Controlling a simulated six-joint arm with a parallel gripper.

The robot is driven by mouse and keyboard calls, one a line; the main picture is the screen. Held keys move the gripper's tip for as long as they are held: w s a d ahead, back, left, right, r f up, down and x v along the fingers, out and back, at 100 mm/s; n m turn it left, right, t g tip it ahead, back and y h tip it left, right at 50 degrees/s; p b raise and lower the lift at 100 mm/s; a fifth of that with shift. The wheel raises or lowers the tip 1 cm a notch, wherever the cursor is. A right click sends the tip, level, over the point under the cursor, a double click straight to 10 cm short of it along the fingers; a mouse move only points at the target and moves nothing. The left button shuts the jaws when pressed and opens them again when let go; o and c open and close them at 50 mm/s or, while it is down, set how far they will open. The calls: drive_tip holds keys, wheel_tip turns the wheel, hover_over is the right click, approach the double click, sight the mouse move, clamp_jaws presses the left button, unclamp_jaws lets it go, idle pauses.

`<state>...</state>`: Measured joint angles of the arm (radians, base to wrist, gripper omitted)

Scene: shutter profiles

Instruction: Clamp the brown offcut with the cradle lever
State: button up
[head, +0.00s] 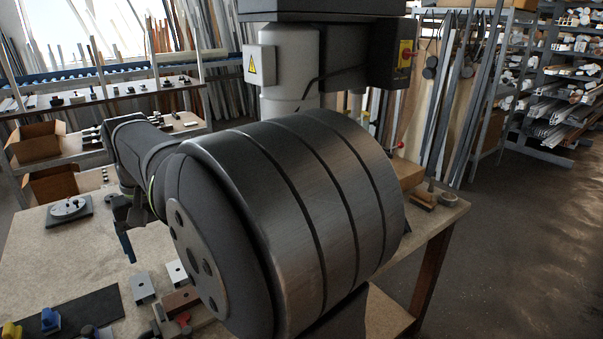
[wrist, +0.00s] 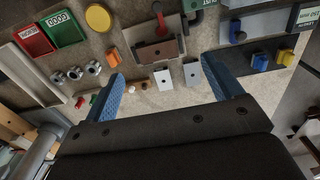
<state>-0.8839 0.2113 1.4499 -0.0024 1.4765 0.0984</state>
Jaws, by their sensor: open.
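The brown offcut (wrist: 157,50) lies in the grey cradle (wrist: 130,33) at the top middle of the wrist view. In the head view the offcut (head: 181,299) shows at the bottom, partly cut off by my arm. My gripper (wrist: 163,70) is open and empty, its blue fingers wide apart above the bench, on the near side of the cradle and apart from it.
Two pale drilled plates (wrist: 162,79) (wrist: 192,73) lie between the cradle and my fingers. Red (wrist: 34,41) and green (wrist: 62,29) bins, a yellow disc (wrist: 98,17) and metal nuts (wrist: 75,73) are at left. Blue (wrist: 258,60) and yellow (wrist: 285,57) pieces lie at right.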

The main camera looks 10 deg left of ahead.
drive_tip(key=c, duration=0.7)
drive_tip(key=shift+f, duration=0.1)
drive_tip(key=shift+c, duration=0.3)
drive_tip(key=n, duration=0.9)
hover_over(187, 330)
wheel_tip(187, 330, down, 5)
wheel_tip(187, 330, down, 17)
drive_tip(key=shift+c, duration=0.3)
clamp_jaws()
